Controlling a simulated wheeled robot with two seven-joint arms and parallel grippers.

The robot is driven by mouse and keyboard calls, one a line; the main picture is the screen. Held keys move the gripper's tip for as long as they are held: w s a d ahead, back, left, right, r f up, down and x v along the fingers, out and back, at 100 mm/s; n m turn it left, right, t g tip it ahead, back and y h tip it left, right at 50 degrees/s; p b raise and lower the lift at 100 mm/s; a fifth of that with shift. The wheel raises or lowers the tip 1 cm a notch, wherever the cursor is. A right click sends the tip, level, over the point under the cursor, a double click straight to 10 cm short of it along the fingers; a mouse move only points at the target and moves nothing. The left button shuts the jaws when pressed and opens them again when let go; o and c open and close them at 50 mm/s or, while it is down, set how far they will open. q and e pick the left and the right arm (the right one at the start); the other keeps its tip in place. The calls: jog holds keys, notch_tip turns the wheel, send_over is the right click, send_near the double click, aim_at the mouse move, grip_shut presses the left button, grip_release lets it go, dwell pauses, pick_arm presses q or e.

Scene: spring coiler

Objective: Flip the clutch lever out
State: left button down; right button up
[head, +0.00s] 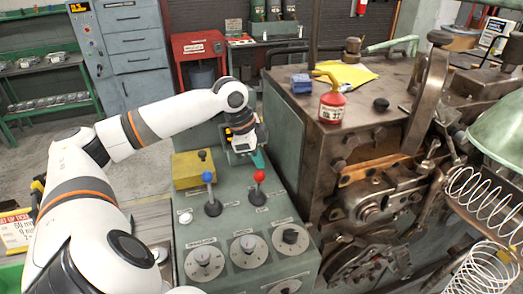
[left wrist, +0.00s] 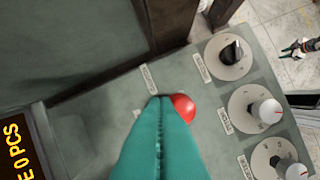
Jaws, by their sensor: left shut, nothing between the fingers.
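Two levers stand on the grey-green control panel (head: 232,228) in the head view: one with a red ball knob (head: 259,176) and one with a blue knob (head: 208,177). Their labels are too small to read, so I cannot tell which is the clutch lever. My left gripper (head: 258,160) is shut and empty, just behind the red knob. In the left wrist view its teal fingers (left wrist: 166,102) partly cover the red knob (left wrist: 184,107). I cannot tell whether they touch it. My right gripper does not show in the head view.
Dials (head: 204,261) line the front of the panel. A yellow box (head: 193,169) stands at its back left. The brown coiling machine (head: 335,160) rises close on the right, with a red bottle (head: 332,104) on top. Coil springs (head: 485,205) hang at far right.

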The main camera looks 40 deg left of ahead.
pick_arm(q)
jog(key=shift+s+d, duration=0.15)
jog(key=shift+s, duration=0.05)
jog(key=shift+s+f+t+y+p, duration=0.2)
jog(key=shift+f+t+y+p, duration=0.2)
jog(key=shift+y, duration=0.2)
jog(key=shift+d, duration=0.2)
jog(key=shift+s+d+r, duration=0.1)
jog(key=shift+d+r, duration=0.05)
jog(key=shift+d, duration=0.15)
jog(key=shift+a, duration=0.15)
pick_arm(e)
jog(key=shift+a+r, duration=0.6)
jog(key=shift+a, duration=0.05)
